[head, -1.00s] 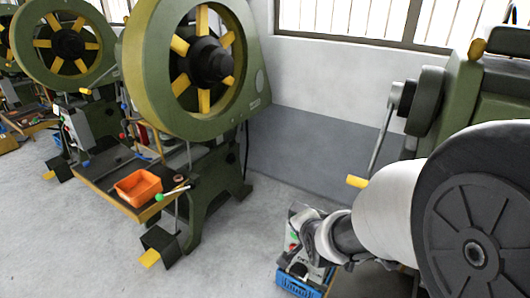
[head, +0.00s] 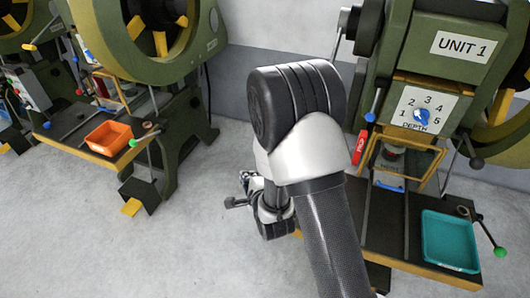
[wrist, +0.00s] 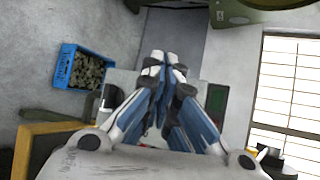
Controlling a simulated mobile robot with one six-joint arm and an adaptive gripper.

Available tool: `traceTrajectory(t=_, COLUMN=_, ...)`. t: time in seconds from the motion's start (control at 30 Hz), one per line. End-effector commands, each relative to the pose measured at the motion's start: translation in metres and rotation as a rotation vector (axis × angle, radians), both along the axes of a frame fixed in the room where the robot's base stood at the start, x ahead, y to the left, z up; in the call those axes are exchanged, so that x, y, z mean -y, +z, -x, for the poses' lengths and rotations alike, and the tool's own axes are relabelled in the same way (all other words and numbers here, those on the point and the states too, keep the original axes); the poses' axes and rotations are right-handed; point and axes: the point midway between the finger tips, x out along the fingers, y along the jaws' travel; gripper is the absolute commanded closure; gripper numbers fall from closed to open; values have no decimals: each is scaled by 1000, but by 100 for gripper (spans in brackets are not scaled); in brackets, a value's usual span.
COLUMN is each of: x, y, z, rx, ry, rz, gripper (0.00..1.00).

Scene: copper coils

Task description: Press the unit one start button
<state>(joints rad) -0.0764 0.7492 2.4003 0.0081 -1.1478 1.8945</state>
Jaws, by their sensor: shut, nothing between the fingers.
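The unit one press (head: 462,46) stands at the right of the head view, with its UNIT 1 label and depth dial (head: 422,115). My gripper (wrist: 163,58) is shut and empty in the wrist view. Its fingers lie in front of a pale grey box (wrist: 122,84) and hide much of it. A dark green panel with a red spot (wrist: 217,101) shows just right of the fingers. I cannot make out a start button in either view. In the head view my gripper (head: 240,190) is small and mostly behind my arm.
A blue crate (wrist: 67,64) of small metal parts is left of my gripper in the wrist view. A teal tray (head: 450,240) and green-knobbed lever (head: 499,251) are on the right. Another press (head: 150,40) with an orange tray (head: 108,138) stands left. Floor between is clear.

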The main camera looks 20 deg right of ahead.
Motion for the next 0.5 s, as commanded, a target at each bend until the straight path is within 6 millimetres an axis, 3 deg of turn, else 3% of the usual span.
traceTrajectory(t=0.27, x=8, y=1, z=-10, rx=0, ry=-2, rz=0, gripper=100)
traceTrajectory(t=0.5, x=28, y=2, z=-37, rx=1, ry=-4, rz=0, gripper=100)
